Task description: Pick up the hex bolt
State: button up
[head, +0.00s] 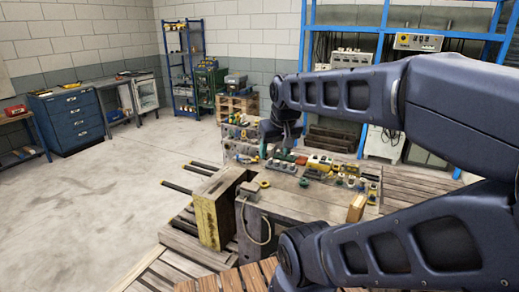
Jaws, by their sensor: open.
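My gripper (268,147) hangs at the end of my dark arm, over the back part of a cluttered workbench (300,198). It is small in the head view; its fingers point down and it appears open, with nothing seen between them. Several small yellow, green, red and dark items lie on the bench around and to the right of it. I cannot pick out the hex bolt among them; it is too small to tell or hidden.
A yellowish wooden block (212,213) stands at the bench's left side, by dark rods (178,187). A small tan box (356,207) stands at the right. A blue drawer cabinet (70,118) is far left. My arm covers much of the right. The concrete floor at left is clear.

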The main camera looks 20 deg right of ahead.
jog(key=shift+c, duration=1.2)
jog(key=w+d+f+m+g+h, duration=0.1)
jog(key=w+d+f+m, duration=0.4)
jog(key=w+d, duration=0.5)
jog(key=w+d+f+m, duration=0.45)
jog(key=w+d, duration=0.45)
jog(key=d, duration=0.3)
jog(key=s+d+f+m+g+h, duration=0.15)
jog(key=d+f+m, duration=0.25)
jog(key=d+f, duration=0.95)
jog(key=s+d+f+m+g+h, duration=0.1)
jog(key=s+d+f+m+g, duration=0.2)
jog(key=d+f, duration=1.05)
jog(key=shift+m+t, duration=0.35)
jog(key=shift+t, duration=0.2)
jog(key=shift+w+d+f, duration=0.1)
jog(key=shift+d+f, duration=0.75)
jog(key=shift+f, duration=0.5)
jog(key=shift+w+d+f, duration=0.15)
jog(key=shift+d+f, duration=0.7)
jog(key=shift+f, duration=0.55)
jog(key=shift+w+d+f, duration=0.1)
jog(key=shift+d+f, duration=0.75)
jog(key=shift+f, duration=0.5)
grip_shut()
